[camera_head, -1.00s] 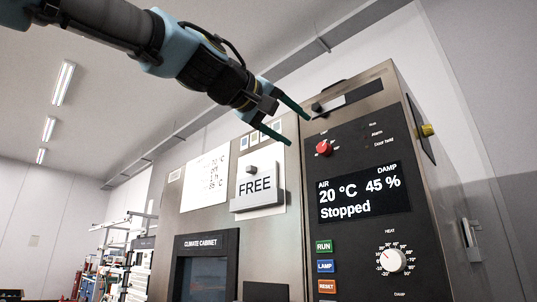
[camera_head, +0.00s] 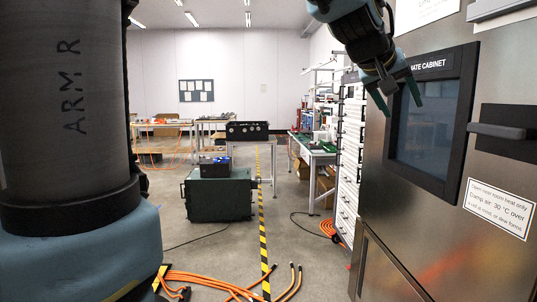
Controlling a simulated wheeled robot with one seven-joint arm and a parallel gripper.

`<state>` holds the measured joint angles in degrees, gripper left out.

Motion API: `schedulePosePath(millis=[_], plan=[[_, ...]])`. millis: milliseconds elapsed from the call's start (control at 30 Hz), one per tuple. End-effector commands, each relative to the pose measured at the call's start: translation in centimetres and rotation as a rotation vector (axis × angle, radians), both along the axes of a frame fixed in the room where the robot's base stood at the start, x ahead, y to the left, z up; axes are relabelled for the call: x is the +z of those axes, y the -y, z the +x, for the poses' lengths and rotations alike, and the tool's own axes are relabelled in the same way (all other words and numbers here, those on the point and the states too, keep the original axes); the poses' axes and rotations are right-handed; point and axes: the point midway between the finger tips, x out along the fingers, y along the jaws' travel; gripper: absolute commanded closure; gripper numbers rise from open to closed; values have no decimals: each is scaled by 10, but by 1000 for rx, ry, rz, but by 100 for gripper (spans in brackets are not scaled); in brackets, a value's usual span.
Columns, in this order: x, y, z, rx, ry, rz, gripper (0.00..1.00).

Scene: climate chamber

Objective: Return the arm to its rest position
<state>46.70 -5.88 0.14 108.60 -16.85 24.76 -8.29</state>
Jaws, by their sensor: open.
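My gripper (camera_head: 402,96) hangs at the upper right in the head view, its two green fingers spread apart with nothing between them. It points down in front of the climate cabinet (camera_head: 400,215), across the left edge of the dark window (camera_head: 428,125). I cannot tell how far the fingertips are from the cabinet's face. A thick grey arm link of mine, marked "ARM R" (camera_head: 72,88), fills the left side of the view.
The cabinet's door handle (camera_head: 497,131) juts out at the right. Orange cables (camera_head: 215,281) lie on the floor beside yellow-black tape (camera_head: 262,225). A green case (camera_head: 218,195) stands mid-floor. A drawer stack (camera_head: 349,150) and workbench (camera_head: 312,150) stand left of the cabinet. Some floor between is clear.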

Motion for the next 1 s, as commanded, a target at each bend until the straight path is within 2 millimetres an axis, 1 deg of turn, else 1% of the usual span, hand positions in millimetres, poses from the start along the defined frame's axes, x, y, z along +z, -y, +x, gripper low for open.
schedulePosePath(millis=[33, 67, 100, 167, 200, 267, 300, 367, 400, 467, 500, 567, 600, 700, 800, 900, 1000], plan=[[-28, -24, 17, 42, -22, 53, 32], [-44, -37, 24, 63, -34, 84, 32], [-64, -56, 33, 89, -49, 124, 32], [-94, -87, 43, 128, -78, 184, 32], [-114, -108, 48, 153, -100, 223, 32], [-144, -140, 52, 189, -135, 280, 32], [-163, -162, 53, 210, -162, 318, 32], [-191, -196, 50, 244, -205, 371, 32], [-209, -219, 46, 264, -237, 407, 32], [-235, -252, 36, 291, -288, 456, 32], [-250, -273, 28, 308, -324, 486, 32], [-271, -302, 13, 329, -374, 525, 32], [-283, -318, 3, 340, -408, 546, 32], [-305, -349, -22, 360, -476, 587, 32], [-318, -366, -40, 368, -520, 610, 32], [-323, -373, -48, 371, -539, 620, 32], [-324, -374, -49, 370, -542, 622, 32]])
